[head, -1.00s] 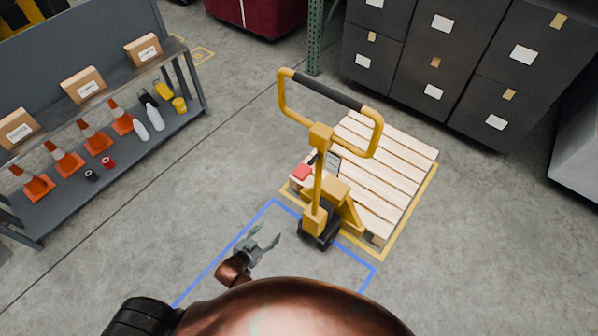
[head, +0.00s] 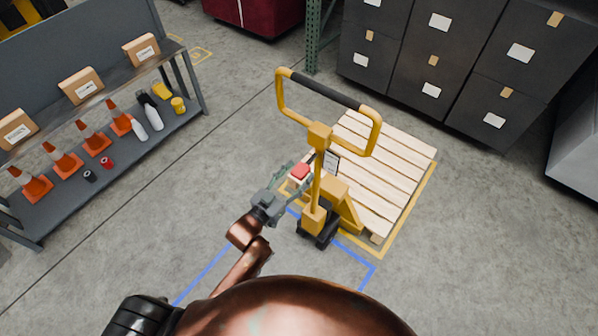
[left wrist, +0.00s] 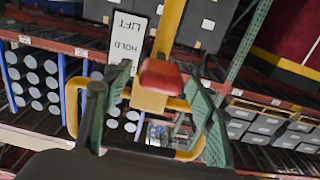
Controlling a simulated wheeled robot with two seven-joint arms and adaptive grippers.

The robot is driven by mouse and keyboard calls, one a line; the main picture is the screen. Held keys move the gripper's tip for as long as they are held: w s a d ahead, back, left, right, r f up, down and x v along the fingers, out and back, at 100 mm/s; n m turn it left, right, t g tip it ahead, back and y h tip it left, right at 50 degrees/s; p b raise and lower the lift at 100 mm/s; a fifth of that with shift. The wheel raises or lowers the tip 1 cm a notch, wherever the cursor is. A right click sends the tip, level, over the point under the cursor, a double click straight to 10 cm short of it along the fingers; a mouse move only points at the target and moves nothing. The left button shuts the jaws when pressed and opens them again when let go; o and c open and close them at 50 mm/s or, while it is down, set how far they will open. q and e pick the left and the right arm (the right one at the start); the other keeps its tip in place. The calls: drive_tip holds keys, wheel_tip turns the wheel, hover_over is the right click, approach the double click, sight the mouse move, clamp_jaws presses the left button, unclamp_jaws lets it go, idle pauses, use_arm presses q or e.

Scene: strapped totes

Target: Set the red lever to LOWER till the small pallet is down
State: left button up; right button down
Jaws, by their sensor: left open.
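The red lever (head: 299,172) sticks out to the left of the yellow pallet jack's mast (head: 318,185). Its red knob (left wrist: 160,76) shows large in the left wrist view, between the fingers. My left gripper (head: 293,174) is open, with its green-grey fingers on either side of the knob; I cannot tell whether they touch it. A white label plate (left wrist: 128,40) behind the lever reads LIFT and HOLD; any further marking is hidden. The small wooden pallet (head: 385,170) sits at the jack's forks; its height off the floor is hard to tell. My right gripper is not in view.
A blue floor outline (head: 210,268) and a yellow one (head: 410,215) mark the floor around the jack. A shelf with cones and cartons (head: 82,86) stands at the left. Dark drawers (head: 432,60) stand behind the pallet. The floor between is clear.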

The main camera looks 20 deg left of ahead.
use_arm(q)
drive_tip(key=shift+w+d, duration=0.15)
drive_tip(key=shift+w, duration=0.3)
drive_tip(key=shift+c, duration=0.2)
clamp_jaws()
